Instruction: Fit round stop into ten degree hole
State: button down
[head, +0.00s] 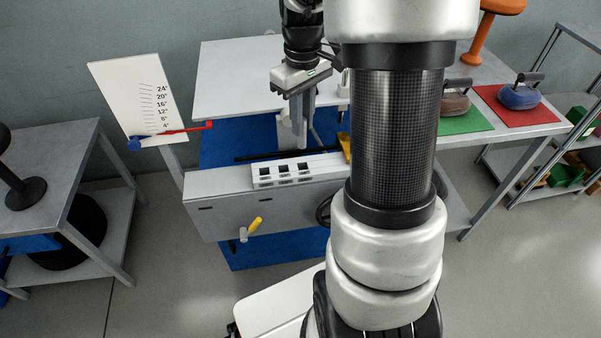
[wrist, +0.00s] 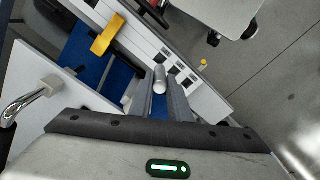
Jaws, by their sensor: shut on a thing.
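My gripper (head: 297,140) points down just behind a white block (head: 300,168) with several dark square openings and small labels too small to read. In the wrist view my gripper's fingers (wrist: 160,88) are shut on a silver round stop (wrist: 160,76), whose rounded end shows between the fingertips. The stop is apart from the white block, which also shows in the wrist view (wrist: 146,40). In the head view the stop is mostly hidden by the fingers. I cannot tell which opening is the ten degree hole.
A white board with degree marks (head: 134,95) and a red pointer (head: 185,131) stands at the left. A yellow-handled crank (head: 254,226) sticks out at the front. A yellow part (head: 344,146) is right of the block. Curling stones (head: 519,96) sit on the right table.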

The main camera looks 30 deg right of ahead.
aim_at(303, 147)
notch_tip(303, 147, down, 10)
jog(key=shift+s+r+b, duration=0.1)
jog(key=shift+r+b, duration=0.1)
jog(key=shift+b, duration=1.05)
jog(key=shift+f, duration=0.1)
jog(key=c, duration=1.7)
grip_release()
jog(key=shift+f, duration=0.1)
jog(key=shift+o, duration=0.2)
